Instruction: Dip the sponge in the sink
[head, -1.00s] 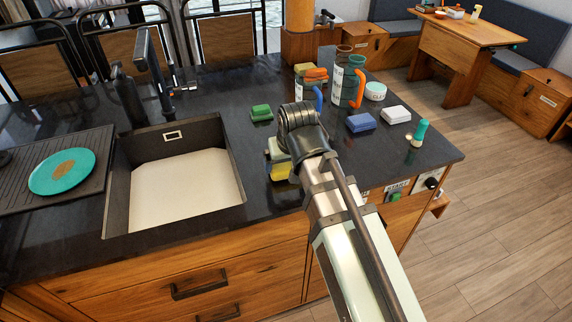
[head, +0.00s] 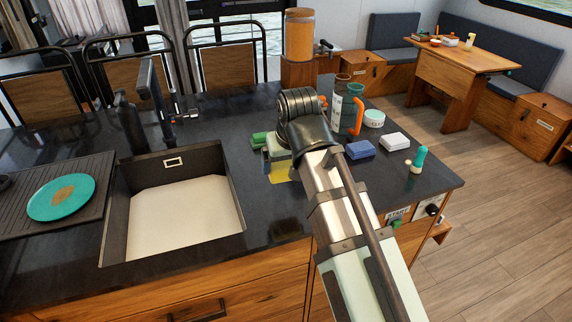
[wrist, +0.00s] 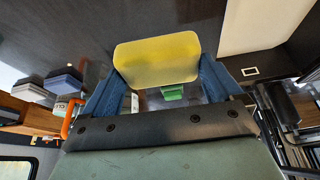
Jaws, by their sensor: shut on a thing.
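A yellow sponge (wrist: 157,60) is held between the two blue fingers of my gripper (wrist: 160,80) in the wrist view. In the head view the yellow sponge (head: 283,173) shows only partly below my gripper (head: 275,160), which is mostly hidden behind my own wrist. The gripper is above the dark counter, just right of the sink. The sink (head: 228,182) is a dark square basin with a pale floor, at the centre left of the head view. Its pale floor (wrist: 262,22) also shows at the top right of the wrist view.
A black tap (head: 155,95) stands behind the sink. A teal plate (head: 62,196) lies on the drainboard at left. A green block (head: 258,140) lies close behind my gripper.

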